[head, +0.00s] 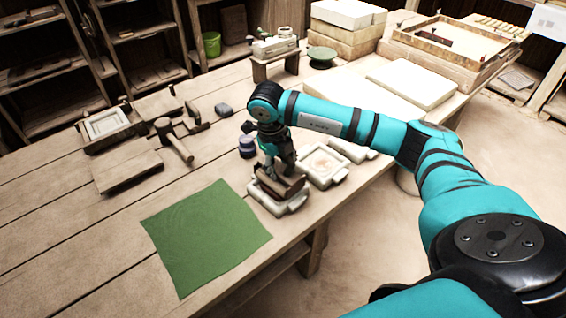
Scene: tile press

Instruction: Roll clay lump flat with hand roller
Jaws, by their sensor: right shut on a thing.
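My right gripper (278,170) is shut on a brown, block-like thing (279,187). It is low over a white plaster mould (283,207) near the table's right edge. The gripper hides part of the brown thing, and I cannot tell whether it is the hand roller or touches the mould. I cannot make out a clay lump for certain; a small grey lump (224,109) lies farther back. A wooden tool with a round handle (177,146) lies on the left of the table. My left gripper is not in view.
A green mat (206,236) lies bare in front of the mould. A second white mould (324,165) and a dark blue jar (247,146) stand close to my right gripper. A wooden board (126,169) lies at left. White slabs (412,82) lie at back right.

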